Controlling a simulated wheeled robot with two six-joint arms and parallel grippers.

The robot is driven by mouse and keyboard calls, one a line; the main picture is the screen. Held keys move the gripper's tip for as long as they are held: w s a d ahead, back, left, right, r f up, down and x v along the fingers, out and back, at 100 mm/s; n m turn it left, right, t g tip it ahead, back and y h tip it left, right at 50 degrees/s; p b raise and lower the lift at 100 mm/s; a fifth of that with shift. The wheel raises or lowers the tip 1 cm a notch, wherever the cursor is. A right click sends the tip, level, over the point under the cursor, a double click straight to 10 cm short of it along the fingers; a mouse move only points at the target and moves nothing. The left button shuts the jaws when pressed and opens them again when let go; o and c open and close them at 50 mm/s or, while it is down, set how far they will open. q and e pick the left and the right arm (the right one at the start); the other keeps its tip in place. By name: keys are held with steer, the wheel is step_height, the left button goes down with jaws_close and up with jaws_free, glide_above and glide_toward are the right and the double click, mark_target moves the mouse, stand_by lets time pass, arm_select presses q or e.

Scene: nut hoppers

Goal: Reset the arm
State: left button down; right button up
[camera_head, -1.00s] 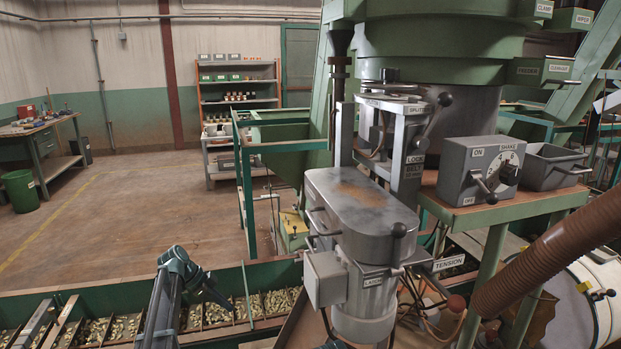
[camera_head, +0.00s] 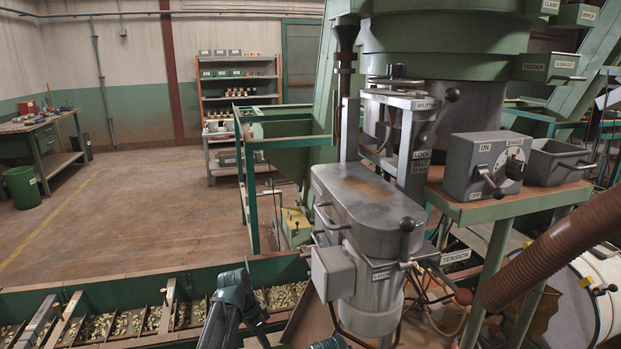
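My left arm (camera_head: 232,305) comes up from the bottom edge, left of the grey machine head (camera_head: 366,215), over the green nut trough. Only dark, bulky arm parts show, and I cannot make out its fingertips. A small dark part of mine (camera_head: 329,343) shows at the bottom edge below the machine. I cannot identify a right gripper in view.
The trough (camera_head: 150,268) with nuts in divided bays runs along the lower left. A control box (camera_head: 488,165) with a dial and a grey bin (camera_head: 556,162) sit on a green stand at right. A brown hose (camera_head: 556,256) crosses the lower right. Open floor (camera_head: 130,215) lies beyond the trough.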

arm_select(q)
steer(key=s+d+n+y, duration=0.2)
steer(key=s+d+n, duration=0.1)
steer(key=s, duration=0.7)
steer(key=s+d+n+y, duration=0.3)
steer(key=s, duration=0.8)
step_height(320, 180, up, 11)
steer(key=p, duration=1.2)
steer(key=shift+w+r, duration=0.2)
steer(key=shift+w, duration=0.25)
steer(key=shift+s+f, duration=0.1)
